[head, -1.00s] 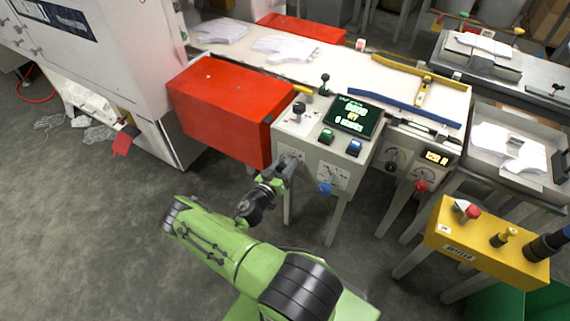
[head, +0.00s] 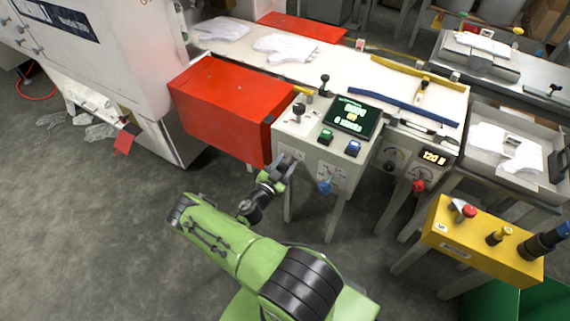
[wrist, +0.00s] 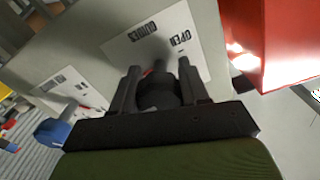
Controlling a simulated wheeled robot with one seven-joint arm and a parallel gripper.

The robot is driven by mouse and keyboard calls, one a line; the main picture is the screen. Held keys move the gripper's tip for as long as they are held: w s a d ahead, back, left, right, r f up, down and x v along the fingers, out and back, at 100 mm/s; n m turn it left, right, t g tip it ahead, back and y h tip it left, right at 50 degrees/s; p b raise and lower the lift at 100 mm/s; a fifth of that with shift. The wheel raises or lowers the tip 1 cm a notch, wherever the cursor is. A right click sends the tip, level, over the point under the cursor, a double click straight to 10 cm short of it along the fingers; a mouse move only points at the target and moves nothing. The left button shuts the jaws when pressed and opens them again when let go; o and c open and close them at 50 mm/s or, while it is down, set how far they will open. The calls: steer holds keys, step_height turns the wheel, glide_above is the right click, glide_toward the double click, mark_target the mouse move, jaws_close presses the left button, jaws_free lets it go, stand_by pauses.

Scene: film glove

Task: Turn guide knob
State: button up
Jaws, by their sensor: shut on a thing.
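My gripper (head: 287,162) is at the lower left of the front of the pale control box (head: 302,142). In the wrist view its two fingers (wrist: 158,70) are shut on a dark round knob (wrist: 158,92), one finger on each side. The knob is in front of a white label plate (wrist: 200,50) reading roughly "open guides", which appears upside down. In the head view my gripper hides the knob. The knob's pointer angle cannot be read.
A blue knob (head: 324,187) is just right of my gripper, also in the wrist view (wrist: 52,131). A red box (head: 225,105) is close on the left. A red knob (head: 418,185) and a yellow button box (head: 480,243) stand farther right. Grey floor lies open below.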

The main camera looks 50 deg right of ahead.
steer(key=shift+f, duration=0.2)
steer(key=o, duration=0.8)
steer(key=shift+c, duration=0.2)
steer(key=o, duration=0.3)
steer(key=shift+r, duration=0.1)
steer(key=s+a+p, duration=0.1)
steer(key=a+p, duration=0.2)
steer(key=a, duration=1.2)
steer(key=shift+s+a, duration=0.25)
steer(key=shift+a, duration=0.15)
